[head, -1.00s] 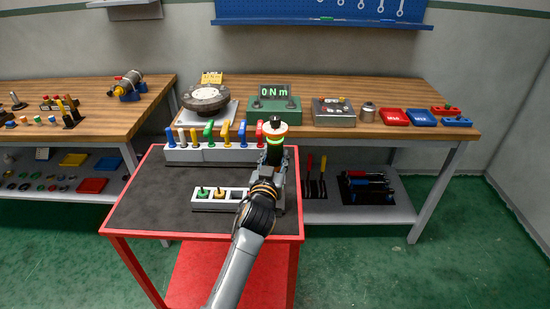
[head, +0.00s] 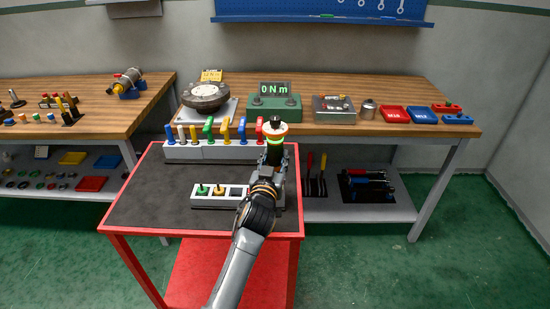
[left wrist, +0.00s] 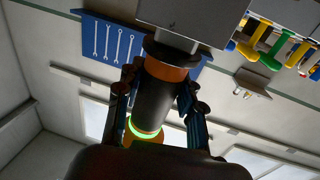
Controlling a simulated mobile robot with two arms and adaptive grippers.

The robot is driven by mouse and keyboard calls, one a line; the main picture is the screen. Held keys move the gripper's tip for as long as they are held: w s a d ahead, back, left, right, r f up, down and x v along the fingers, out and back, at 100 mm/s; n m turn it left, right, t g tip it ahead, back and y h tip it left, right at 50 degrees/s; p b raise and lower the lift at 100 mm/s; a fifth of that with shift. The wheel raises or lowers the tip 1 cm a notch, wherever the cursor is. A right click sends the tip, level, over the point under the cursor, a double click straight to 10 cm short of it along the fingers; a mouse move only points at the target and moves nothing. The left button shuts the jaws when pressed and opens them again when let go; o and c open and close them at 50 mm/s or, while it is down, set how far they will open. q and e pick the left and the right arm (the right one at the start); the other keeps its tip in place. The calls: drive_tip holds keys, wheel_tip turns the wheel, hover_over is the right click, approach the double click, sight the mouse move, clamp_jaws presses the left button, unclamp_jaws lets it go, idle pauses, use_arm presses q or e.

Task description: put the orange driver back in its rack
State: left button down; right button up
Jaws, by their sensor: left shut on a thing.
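The orange driver (head: 274,128) is upright in my left gripper (head: 274,163), with a black body, orange bands and a glowing green ring near its top. In the left wrist view the black body of the driver (left wrist: 154,101) lies between both fingers of my left gripper (left wrist: 157,92). Its far end meets or overlaps a grey block (left wrist: 190,15); I cannot tell whether it is seated. The low white rack (head: 204,203) on the cart holds a green and a yellow piece and shows a dark open slot. My arm hides its right end. My right gripper is not in view.
A longer white rack (head: 210,153) with several coloured handles stands along the back of the red cart (head: 135,205). Behind it, a workbench carries a display reading 0 Nm (head: 275,95), a round vise (head: 205,97) and trays. The cart's left part is clear.

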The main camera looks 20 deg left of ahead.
use_arm(q)
drive_tip(key=shift+f+b, duration=0.65)
drive_tip(key=shift+f, duration=0.15)
idle(1.1)
drive_tip(key=c, duration=0.8)
unclamp_jaws()
drive_tip(key=shift+o, duration=0.2)
drive_tip(key=shift+s+f, duration=0.1)
drive_tip(key=shift+f, duration=0.1)
drive_tip(key=s+d, duration=0.1)
drive_tip(key=s, duration=1.1)
drive_tip(key=shift+d+r, duration=0.2)
drive_tip(key=shift+d, duration=0.05)
drive_tip(key=shift+w, duration=0.1)
